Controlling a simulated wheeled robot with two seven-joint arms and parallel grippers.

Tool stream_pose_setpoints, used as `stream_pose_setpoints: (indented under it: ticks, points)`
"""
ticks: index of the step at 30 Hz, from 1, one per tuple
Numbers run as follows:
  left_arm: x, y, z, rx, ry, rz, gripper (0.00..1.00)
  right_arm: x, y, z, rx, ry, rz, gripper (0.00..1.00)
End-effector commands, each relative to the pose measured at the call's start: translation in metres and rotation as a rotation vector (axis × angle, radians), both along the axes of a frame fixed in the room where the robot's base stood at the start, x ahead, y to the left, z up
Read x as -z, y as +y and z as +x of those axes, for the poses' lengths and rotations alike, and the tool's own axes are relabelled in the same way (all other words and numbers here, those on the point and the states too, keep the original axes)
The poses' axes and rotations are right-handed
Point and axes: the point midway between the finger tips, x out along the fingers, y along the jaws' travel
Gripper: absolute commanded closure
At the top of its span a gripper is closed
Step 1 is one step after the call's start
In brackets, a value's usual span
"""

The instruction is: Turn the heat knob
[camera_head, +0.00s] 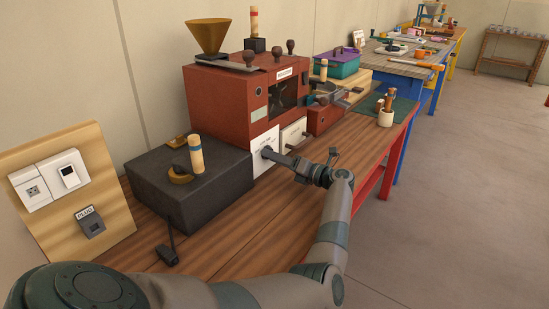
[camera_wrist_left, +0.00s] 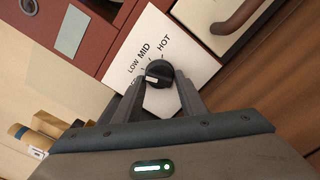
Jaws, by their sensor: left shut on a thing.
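The heat knob (camera_wrist_left: 159,72) is a round black dial on a white panel (camera_wrist_left: 199,62) marked LOW, MID and HOT. Another mark at the left is partly hidden by a finger. The knob's white pointer line faces lower left in the left wrist view, toward that hidden mark and away from HOT. My left gripper (camera_head: 269,154) reaches the white panel on the front of the red roaster (camera_head: 230,105). Its fingers stand on either side of the knob and are shut on it; they also show in the left wrist view (camera_wrist_left: 156,92). My right gripper is out of view.
A dark box (camera_head: 165,178) stands left of the roaster. A black plug (camera_head: 166,252) lies on the wooden table (camera_head: 262,222). The tabletop near my arm is mostly clear.

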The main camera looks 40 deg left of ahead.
Motion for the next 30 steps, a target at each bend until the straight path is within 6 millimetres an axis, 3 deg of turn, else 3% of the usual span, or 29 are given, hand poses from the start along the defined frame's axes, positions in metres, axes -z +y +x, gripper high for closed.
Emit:
stream_pose_setpoints:
  ticks: [5,6,8,20,26,30]
  points:
    - [-0.001,0.000,0.001,0.002,-0.001,0.001,0.85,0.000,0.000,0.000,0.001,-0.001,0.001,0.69]
    - [0.000,0.000,0.001,0.002,-0.002,0.001,0.58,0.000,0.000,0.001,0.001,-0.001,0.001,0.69]
    - [-0.001,0.000,0.001,0.002,-0.002,0.001,0.44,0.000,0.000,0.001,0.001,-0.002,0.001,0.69]
    - [0.000,-0.003,0.001,0.001,-0.002,0.000,0.44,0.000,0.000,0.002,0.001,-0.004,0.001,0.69]
    - [0.001,-0.017,0.003,0.003,-0.002,-0.001,0.44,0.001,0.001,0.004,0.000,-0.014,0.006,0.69]
    - [0.001,-0.037,0.005,0.003,-0.002,-0.001,0.44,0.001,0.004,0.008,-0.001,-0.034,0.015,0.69]
